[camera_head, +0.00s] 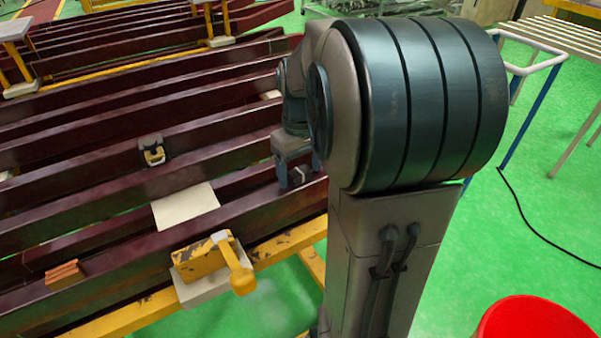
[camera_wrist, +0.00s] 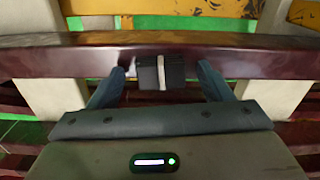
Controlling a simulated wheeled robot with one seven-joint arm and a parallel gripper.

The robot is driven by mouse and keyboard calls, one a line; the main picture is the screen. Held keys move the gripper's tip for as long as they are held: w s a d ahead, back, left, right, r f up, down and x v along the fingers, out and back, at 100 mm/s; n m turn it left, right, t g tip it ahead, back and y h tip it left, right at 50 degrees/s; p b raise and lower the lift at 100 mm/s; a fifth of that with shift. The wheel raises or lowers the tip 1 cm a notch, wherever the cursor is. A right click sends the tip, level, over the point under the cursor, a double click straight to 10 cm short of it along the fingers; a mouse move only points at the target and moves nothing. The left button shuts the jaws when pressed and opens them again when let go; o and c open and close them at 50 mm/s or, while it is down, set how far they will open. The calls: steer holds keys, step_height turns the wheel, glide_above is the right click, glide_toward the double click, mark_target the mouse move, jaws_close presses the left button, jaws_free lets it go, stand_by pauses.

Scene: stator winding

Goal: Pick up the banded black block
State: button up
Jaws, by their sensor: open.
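The banded black block (camera_wrist: 148,74) sits on a dark red beam (camera_wrist: 60,62) in the wrist view, with a pale band down its middle. My gripper (camera_wrist: 161,76) is open, with one finger on each side of the block. Gaps show between the block and both fingers. In the head view, my gripper (camera_head: 297,176) is low over a dark red beam, with the block mostly hidden between its fingers; a small pale bit of it shows there.
Another black item (camera_head: 153,150) with a pale yellow loop sits on a beam to the left. A white sheet (camera_head: 185,206), a yellow clamp-like part (camera_head: 205,258) and an orange-brown block (camera_head: 65,274) lie nearby. A red round container (camera_head: 533,322) stands at lower right.

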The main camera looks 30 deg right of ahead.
steer(key=c, duration=1.1)
